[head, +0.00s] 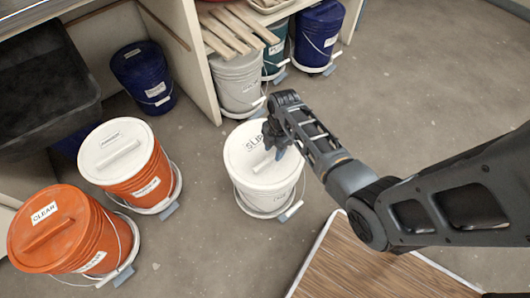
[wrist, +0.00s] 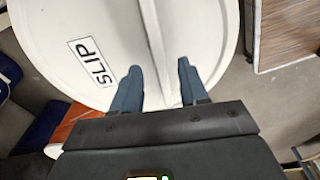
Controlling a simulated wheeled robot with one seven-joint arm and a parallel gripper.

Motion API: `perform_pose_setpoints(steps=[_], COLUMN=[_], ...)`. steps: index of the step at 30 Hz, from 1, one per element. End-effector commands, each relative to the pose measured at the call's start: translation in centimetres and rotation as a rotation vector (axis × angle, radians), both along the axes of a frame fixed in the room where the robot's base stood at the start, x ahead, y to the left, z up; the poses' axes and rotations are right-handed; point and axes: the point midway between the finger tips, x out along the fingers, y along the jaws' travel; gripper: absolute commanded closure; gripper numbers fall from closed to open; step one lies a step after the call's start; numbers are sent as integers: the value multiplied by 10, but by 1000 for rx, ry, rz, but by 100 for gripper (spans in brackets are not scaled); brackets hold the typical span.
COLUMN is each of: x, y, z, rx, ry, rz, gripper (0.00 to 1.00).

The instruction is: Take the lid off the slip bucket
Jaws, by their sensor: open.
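The white slip bucket (head: 268,195) stands on the floor in the middle of the head view, on a low wheeled base. Its white lid (head: 240,160) is on it, with a label reading SLIP (head: 255,140). In the wrist view the lid (wrist: 45,30) fills the upper part, and its raised bar handle (wrist: 157,40) runs up between my fingers. My gripper (head: 275,148) is open above the lid, with one fingertip on each side of the bar in the wrist view (wrist: 159,67). I cannot tell whether the fingers touch the bar or lid; my gripper hides part of the handle in the head view.
An orange bucket with a white lid (head: 112,150) and an orange CLEAR bucket (head: 55,225) stand to the left. A blue bucket (head: 143,75) is behind. A grey bucket (head: 238,82) under wooden slats stands behind the slip bucket. A wood-topped surface (head: 370,265) is at front right.

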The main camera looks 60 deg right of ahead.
Motion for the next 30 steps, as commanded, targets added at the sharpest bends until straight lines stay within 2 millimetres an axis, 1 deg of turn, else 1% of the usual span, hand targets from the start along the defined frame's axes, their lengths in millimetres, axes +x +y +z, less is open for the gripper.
perform_pose_setpoints(steps=[1, 3, 6, 27, 30], x=[0, 0, 0, 1, 1], y=[0, 2, 3, 3, 3], z=[-10, -18, -24, -28, -28], rx=[0, 0, 0, -1, -1], ry=[0, 1, 0, -2, -2], rz=[-1, 0, -1, -1, -1], gripper=[56, 56, 56, 56, 66])
